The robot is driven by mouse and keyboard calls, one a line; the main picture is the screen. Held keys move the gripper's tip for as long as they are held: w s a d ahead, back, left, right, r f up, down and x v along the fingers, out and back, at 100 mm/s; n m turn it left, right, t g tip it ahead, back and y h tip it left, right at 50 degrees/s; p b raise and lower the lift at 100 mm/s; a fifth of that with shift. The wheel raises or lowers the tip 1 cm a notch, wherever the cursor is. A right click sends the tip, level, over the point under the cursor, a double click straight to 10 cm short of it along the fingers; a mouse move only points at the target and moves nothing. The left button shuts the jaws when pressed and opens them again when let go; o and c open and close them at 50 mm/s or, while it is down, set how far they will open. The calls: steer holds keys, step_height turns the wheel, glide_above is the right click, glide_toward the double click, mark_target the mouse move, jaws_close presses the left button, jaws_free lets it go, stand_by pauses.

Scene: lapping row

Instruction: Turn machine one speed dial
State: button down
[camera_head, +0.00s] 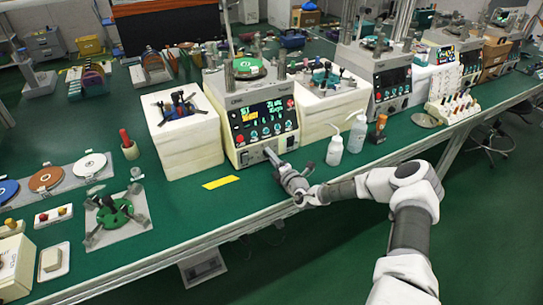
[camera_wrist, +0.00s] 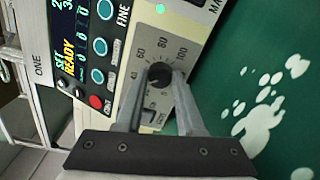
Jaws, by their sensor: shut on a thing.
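The speed dial (camera_wrist: 159,74) is a small black knob on a grey plate (camera_wrist: 153,40) marked with numbers from 40 to 100 in the wrist view. My gripper (camera_wrist: 160,79) has one finger on each side of the knob and is shut on it. Which number the knob points at is not clear. Machine one (camera_head: 262,112), a cream box with a dark display and a green disc on top, stands on the bench in the head view. My gripper (camera_head: 271,156) is at its lower front there and hides the dial. The wrist view shows a label reading ONE (camera_wrist: 39,69).
A yellow strip (camera_head: 221,182) lies on the green bench (camera_head: 190,220) left of my gripper. White bottles (camera_head: 335,150) stand close on the right. A red button (camera_wrist: 96,101) and several teal buttons sit beside the dial plate. Similar machines (camera_head: 385,80) stand further right.

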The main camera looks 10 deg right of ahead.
steer(key=shift+f+m, duration=0.1)
steer(key=shift+m, duration=1)
steer(key=c, duration=0.5)
jaws_free()
steer(key=p+v, duration=0.1)
steer(key=v, duration=1.6)
steer(key=shift+s+d+p, duration=0.1)
steer(key=shift+s+p, duration=0.1)
steer(key=shift+p, duration=0.15)
